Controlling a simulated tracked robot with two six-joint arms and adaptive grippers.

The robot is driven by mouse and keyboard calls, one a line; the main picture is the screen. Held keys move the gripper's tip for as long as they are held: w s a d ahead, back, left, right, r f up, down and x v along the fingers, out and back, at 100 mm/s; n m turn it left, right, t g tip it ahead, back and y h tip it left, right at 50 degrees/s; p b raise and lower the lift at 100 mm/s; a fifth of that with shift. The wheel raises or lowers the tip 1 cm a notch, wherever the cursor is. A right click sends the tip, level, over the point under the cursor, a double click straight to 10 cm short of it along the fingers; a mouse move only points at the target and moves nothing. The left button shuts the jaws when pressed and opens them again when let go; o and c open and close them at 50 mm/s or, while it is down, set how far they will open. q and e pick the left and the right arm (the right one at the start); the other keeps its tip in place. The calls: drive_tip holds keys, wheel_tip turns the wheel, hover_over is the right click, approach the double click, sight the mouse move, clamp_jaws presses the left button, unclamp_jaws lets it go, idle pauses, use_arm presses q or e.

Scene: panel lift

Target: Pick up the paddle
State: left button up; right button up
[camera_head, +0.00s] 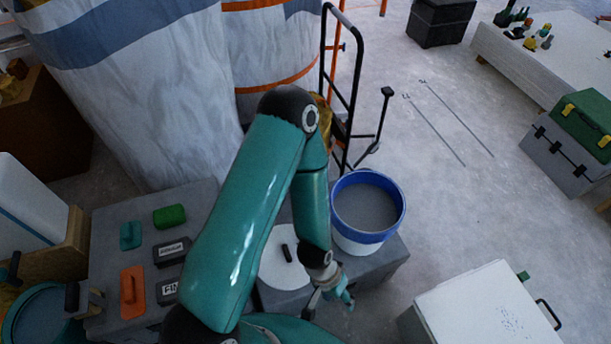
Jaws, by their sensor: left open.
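I cannot tell for certain which thing is the paddle. Two thin rods with small bent ends, one rod (433,130) and another rod (457,117), lie on the floor right of centre. An orange float with a handle (133,292) and a teal float (131,235) lie on the grey surface at left. My left gripper (338,293) is open, pointing down beside the front of the blue-rimmed bucket (349,241), which holds grey material. It is far from the rods and the floats. My right gripper is not in view.
A white round lid (275,268) with a black grip lies by the bucket. A black hand truck (352,90) stands behind it. A white-topped case (485,305), a green toolbox (585,122) and a white table (545,60) stand at right. The floor between is mostly clear.

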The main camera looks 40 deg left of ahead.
use_arm(q)
drive_tip(key=w+a+f+n+t+y+b, duration=0.1)
drive_tip(key=w+a+f+b, duration=0.1)
drive_tip(key=w+a+b, duration=0.6)
drive_tip(key=w+a+f+t+b, duration=0.1)
drive_tip(key=w+a+f+b, duration=0.2)
drive_tip(key=w, duration=0.8)
drive_tip(key=w+a+r+b, duration=0.1)
drive_tip(key=w+a, duration=0.1)
drive_tip(key=a, duration=0.2)
drive_tip(key=w+a+r+y+b, duration=0.1)
drive_tip(key=w+a+b, duration=0.1)
drive_tip(key=a, duration=0.1)
drive_tip(key=w+a+r+n+t+y+b, duration=0.1)
drive_tip(key=w+a+r, duration=0.1)
drive_tip(key=w+a, duration=0.1)
drive_tip(key=shift+a, duration=0.85)
drive_tip(key=w+a+r+n+y+b, duration=0.1)
drive_tip(key=a+r+n+y+b, duration=0.1)
drive_tip(key=a+r, duration=0.35)
drive_tip(key=a+r+n+y+b, duration=0.1)
drive_tip(key=a+r+y+b, duration=0.15)
drive_tip(key=a, duration=0.65)
drive_tip(key=shift+h, duration=0.35)
drive_tip(key=shift+b+x, duration=1.1)
drive_tip(key=shift+x, duration=6.75)
clamp_jaws()
